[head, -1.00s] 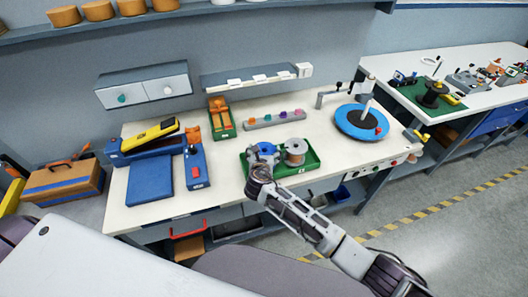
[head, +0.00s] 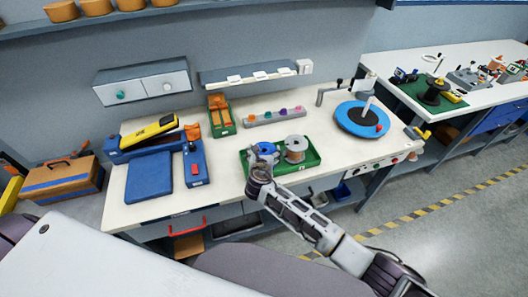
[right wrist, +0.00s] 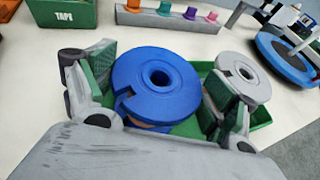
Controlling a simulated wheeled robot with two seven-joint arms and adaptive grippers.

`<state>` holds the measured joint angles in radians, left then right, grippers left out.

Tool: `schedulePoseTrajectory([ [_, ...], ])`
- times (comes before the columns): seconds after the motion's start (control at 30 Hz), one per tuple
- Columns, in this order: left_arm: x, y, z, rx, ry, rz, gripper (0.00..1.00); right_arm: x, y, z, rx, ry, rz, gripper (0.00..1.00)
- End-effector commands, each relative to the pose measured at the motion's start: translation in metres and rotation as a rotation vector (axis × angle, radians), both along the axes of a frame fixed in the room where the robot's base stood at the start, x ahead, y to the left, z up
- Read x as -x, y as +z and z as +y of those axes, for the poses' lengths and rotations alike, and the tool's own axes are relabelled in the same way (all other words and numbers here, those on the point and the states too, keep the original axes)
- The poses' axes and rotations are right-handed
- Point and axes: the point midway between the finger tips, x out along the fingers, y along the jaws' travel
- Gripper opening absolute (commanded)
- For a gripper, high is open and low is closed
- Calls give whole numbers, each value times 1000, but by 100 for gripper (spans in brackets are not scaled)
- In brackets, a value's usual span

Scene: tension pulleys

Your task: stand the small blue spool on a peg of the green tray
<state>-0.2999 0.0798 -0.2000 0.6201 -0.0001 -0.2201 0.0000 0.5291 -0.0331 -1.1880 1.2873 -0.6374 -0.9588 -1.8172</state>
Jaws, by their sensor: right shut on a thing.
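The small blue spool (head: 263,149) is at the left part of the green tray (head: 315,160), with its flange facing up. In the right wrist view the spool (right wrist: 180,95) sits between the two green-padded fingers of my right gripper (right wrist: 158,92), which is shut on it. Its centre hole looks dark, and I see no peg in it. The spool hides the tray beneath it, so I cannot tell whether it rests or hangs just above. My left gripper is not in view.
A grey spool (head: 296,143) stands in the tray just right of the blue one, close to my right finger. Behind are a rack of coloured pieces (head: 275,116) and a green tape box (head: 221,122). A blue turntable (head: 350,121) stands to the right.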

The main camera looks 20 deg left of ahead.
Motion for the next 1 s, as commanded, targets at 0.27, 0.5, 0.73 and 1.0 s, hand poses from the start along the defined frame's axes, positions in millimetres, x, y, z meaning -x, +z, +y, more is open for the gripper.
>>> schedulePoseTrajectory([
  [0.27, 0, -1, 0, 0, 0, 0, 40, 0, -2, 0, -1, 1, 1, 38],
  [0.5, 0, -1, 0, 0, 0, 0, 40, 1, -4, 0, 1, 0, 3, 38],
  [0.73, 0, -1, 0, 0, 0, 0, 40, 1, -6, -1, 2, -1, 6, 38],
  [1.0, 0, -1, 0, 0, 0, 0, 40, 1, -6, -1, 1, -1, 5, 100],
])
